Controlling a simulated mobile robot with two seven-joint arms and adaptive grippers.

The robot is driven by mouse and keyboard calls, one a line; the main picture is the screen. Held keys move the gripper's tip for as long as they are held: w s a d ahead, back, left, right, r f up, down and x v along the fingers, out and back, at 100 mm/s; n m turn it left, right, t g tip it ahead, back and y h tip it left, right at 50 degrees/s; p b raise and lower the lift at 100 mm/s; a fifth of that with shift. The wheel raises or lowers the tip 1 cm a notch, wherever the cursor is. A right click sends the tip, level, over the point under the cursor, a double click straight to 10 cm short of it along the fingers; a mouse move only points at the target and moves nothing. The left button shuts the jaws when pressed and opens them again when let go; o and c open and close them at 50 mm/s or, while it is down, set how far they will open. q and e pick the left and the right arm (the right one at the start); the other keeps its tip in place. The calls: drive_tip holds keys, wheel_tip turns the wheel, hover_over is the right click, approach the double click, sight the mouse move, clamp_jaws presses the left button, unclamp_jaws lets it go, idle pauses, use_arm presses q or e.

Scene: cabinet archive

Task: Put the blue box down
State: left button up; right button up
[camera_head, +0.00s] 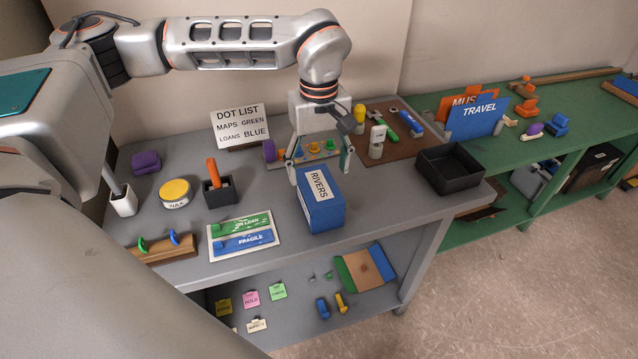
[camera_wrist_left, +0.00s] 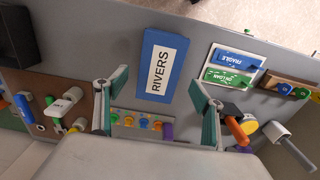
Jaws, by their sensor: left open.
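The blue box (camera_head: 325,211) with a white RIVERS label stands on the grey table (camera_head: 268,205), close to its front edge. It also shows in the left wrist view (camera_wrist_left: 157,87), label facing the camera. My left gripper (camera_head: 320,172) is open just above and behind the box. In the left wrist view its two fingers (camera_wrist_left: 159,82) are spread on either side of the box's near end, with gaps showing. Nothing is held between them. My right gripper is not in view.
Left of the box lies a card with green and blue strips (camera_head: 243,237). A black tray (camera_head: 449,169) sits at the table's right end. Behind the gripper is a board with colored knobs (camera_head: 314,148). A DOT LIST sign (camera_head: 241,125) stands at the back.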

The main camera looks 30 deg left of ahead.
use_arm(q)
wheel_tip(320, 180, up, 5)
idle(0.3)
idle(0.4)
